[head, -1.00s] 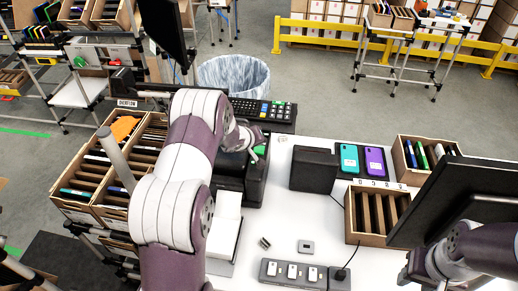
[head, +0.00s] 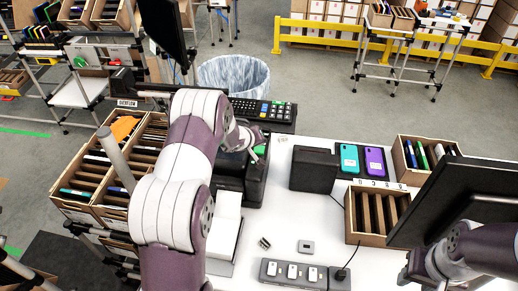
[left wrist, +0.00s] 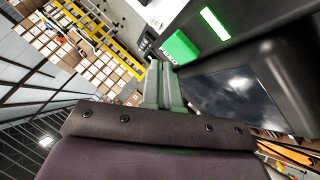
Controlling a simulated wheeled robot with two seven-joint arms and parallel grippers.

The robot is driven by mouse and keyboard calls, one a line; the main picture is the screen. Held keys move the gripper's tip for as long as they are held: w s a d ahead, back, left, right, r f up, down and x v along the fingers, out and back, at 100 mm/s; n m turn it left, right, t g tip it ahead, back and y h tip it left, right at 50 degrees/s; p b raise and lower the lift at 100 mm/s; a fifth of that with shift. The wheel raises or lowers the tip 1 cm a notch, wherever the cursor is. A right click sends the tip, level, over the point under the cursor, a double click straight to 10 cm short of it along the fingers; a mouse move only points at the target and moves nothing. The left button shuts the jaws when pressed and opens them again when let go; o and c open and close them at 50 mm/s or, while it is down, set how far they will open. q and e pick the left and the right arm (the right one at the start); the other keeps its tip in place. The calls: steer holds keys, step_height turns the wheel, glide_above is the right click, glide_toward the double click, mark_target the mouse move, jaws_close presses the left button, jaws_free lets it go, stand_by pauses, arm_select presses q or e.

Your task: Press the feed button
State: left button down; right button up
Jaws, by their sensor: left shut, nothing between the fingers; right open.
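The green feed button (left wrist: 180,47), marked FEED, sits on a black printer-like machine (left wrist: 245,55) in the left wrist view. My left gripper (left wrist: 163,72) is shut and empty, its fingertips right beside the button's lower left edge. I cannot tell whether they touch it. In the head view the black machine (head: 253,183) stands behind my left arm, with a bit of green (head: 259,150) at its top; the arm hides much of it and the left fingers. My right gripper (head: 408,274) is at the lower right, partly hidden behind the monitor, open and away from the machine.
A keyboard (head: 262,111) lies behind the machine. A black box (head: 314,169), two phones (head: 361,160) and a slotted carton (head: 377,222) stand to the right. A monitor (head: 465,190) blocks the right side. A power strip (head: 300,275) lies at the front. Tilted cartons (head: 95,205) stand left.

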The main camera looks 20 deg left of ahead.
mark_target(257, 151)
arm_select(q)
steer(key=shift+f, duration=0.15)
steer(key=shift+f, duration=0.3)
steer(key=shift+f, duration=0.4)
stand_by(0.7)
steer(key=shift+r+p, duration=0.85)
step_height(257, 151, up, 5)
steer(key=p, duration=0.5)
steer(key=shift+r+p, duration=0.1)
steer(key=shift+p, duration=0.3)
